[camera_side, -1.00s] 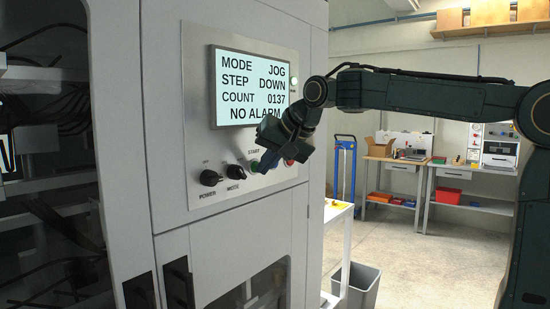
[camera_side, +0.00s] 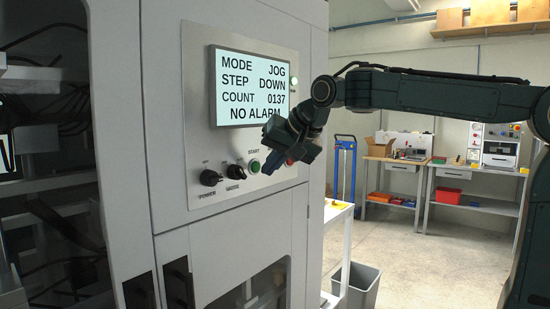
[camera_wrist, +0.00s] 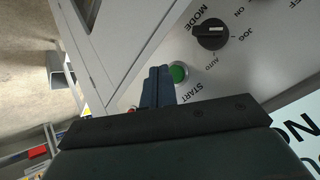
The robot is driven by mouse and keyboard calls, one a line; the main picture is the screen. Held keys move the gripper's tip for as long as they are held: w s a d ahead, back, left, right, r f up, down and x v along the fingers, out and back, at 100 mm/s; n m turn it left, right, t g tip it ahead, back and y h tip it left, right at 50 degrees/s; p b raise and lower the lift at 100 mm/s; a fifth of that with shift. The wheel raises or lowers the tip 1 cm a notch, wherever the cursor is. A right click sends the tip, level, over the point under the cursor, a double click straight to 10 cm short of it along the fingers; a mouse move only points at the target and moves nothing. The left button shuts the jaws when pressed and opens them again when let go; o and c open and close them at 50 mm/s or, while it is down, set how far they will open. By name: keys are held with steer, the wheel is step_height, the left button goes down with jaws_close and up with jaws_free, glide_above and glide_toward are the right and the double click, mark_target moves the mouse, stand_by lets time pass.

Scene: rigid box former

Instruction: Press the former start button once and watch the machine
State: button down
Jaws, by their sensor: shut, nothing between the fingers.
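The green start button (camera_side: 254,166) sits uncovered on the machine's panel under the START label. It also shows in the wrist view (camera_wrist: 180,73), just right of my fingertips. My gripper (camera_side: 269,163) is shut and empty, its blue fingers close to the button's right side; in the wrist view (camera_wrist: 159,72) a small offset separates them from it. The display (camera_side: 248,88) reads MODE JOG, STEP DOWN, COUNT 0137, with NO ALARM below, its end partly behind my gripper. A lit pale lamp (camera_side: 294,82) is right of the display. The former's inside is dark.
The black mode knob (camera_side: 236,171) and power knob (camera_side: 210,177) are left of the button. A red button (camera_wrist: 132,109), largely hidden, lies on the gripper's other side. A white cart (camera_side: 338,211) and grey bin (camera_side: 362,286) stand right of the machine.

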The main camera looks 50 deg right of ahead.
steer(key=shift+s, duration=0.1)
stand_by(0.3)
steer(key=shift+s, duration=2.4)
steer(key=shift+s, duration=0.1)
steer(key=s+a+f+n+g, duration=0.1)
steer(key=s+f+n, duration=0.3)
steer(key=s+f, duration=0.4)
steer(key=s+a+f+n+g+y, duration=0.1)
steer(key=s+f+n, duration=0.3)
steer(key=s+f, duration=0.5)
steer(key=s+g, duration=0.1)
steer(key=s, duration=0.3)
steer(key=shift+s+a+n, duration=0.25)
steer(key=shift+n, duration=0.05)
